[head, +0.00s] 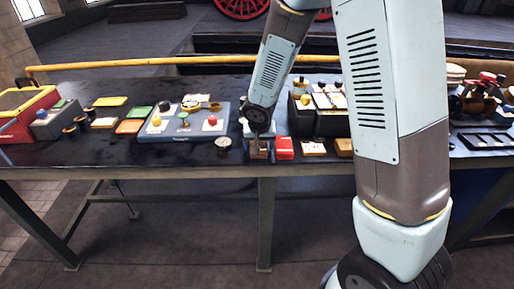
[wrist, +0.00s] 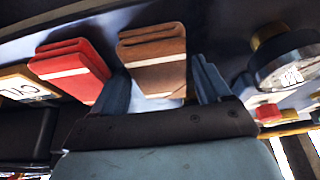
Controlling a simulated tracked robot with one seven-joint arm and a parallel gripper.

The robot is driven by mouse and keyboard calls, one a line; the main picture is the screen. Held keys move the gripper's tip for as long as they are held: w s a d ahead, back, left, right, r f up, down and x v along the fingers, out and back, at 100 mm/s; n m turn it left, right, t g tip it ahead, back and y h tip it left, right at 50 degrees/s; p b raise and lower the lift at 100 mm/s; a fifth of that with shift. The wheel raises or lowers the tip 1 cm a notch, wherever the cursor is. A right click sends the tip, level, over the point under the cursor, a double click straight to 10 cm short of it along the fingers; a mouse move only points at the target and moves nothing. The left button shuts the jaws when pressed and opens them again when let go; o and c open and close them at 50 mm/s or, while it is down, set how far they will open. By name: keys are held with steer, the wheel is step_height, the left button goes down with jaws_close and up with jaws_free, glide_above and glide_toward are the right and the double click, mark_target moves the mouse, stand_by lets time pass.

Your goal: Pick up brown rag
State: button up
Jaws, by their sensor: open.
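The brown rag (wrist: 153,48) is a folded cloth with a pale band, lying on the dark workbench (head: 190,165) near its front edge. In the head view the rag (head: 260,153) shows just below my gripper (head: 257,141), partly hidden by it. In the wrist view my gripper (wrist: 161,78) is open, with one blue-grey finger on each side of the brown rag. I cannot tell whether the fingers touch it.
A folded red rag (wrist: 72,66) lies close beside the brown one, also in the head view (head: 284,148). A round gauge (wrist: 285,62) is on the other side. A grey tray of parts (head: 160,130) stands to the left, and a black bin (head: 333,124) to the right.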

steer(key=shift+f, duration=0.15)
steer(key=shift+c, duration=0.2)
steer(key=c, duration=0.8)
steer(key=shift+r, duration=0.35)
step_height(320, 180, up, 3)
steer(key=shift+s+r, duration=0.15)
steer(key=s+d+r, duration=0.2)
steer(key=s+r, duration=0.7)
steer(key=s, duration=0.4)
steer(key=shift+s+d+r, duration=0.15)
steer(key=shift+s+d, duration=0.1)
steer(key=shift+d, duration=0.05)
